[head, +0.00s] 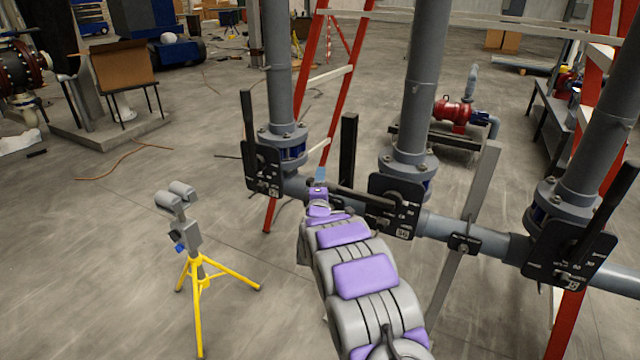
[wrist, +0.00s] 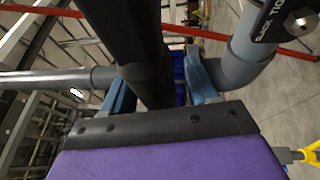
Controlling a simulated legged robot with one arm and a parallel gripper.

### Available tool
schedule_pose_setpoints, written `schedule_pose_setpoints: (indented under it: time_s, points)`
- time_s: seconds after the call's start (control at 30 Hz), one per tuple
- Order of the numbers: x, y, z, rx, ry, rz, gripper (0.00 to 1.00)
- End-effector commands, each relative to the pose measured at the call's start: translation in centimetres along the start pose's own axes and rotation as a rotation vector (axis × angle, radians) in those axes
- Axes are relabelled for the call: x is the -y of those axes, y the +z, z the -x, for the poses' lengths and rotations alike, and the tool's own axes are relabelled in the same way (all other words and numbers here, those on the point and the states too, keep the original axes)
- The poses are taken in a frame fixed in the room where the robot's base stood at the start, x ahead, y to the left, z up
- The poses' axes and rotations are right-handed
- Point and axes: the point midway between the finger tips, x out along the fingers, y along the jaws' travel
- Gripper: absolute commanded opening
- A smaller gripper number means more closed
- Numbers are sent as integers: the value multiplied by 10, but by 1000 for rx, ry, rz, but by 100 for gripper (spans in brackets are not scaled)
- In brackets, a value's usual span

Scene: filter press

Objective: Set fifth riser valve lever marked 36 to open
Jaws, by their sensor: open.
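The middle valve plate (head: 397,205) is black, on the flanged valve under the middle riser. Its small tag seems to read 36, but is too small to be sure. Its black lever (head: 350,195) lies nearly level, pointing left from the plate. My gripper (head: 319,178) is at the lever's left end, with its blue fingers open. In the wrist view my gripper (wrist: 162,85) has one blue finger on each side of a thick dark bar (wrist: 135,40), seemingly this lever. I cannot tell whether the fingers touch it.
The left valve's lever (head: 247,125) and the right valve's lever (head: 607,205) stand upright. A horizontal grey pipe (head: 490,243) joins the valves. A red ladder-like frame (head: 312,70) stands behind. A yellow tripod (head: 196,290) is at the left, with clear floor around it.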

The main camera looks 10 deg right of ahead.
Motion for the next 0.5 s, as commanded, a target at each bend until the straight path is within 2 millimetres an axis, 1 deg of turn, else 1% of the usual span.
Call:
schedule_pose_setpoints:
  time_s: [0.1, 0.13, 0.5]
  points:
    - [0, 0, 0, 0, 0, 0, 59]
    - [0, 0, 0, 0, 0, 1, 57]
    - [1, -5, 1, -3, -1, 4, 22]
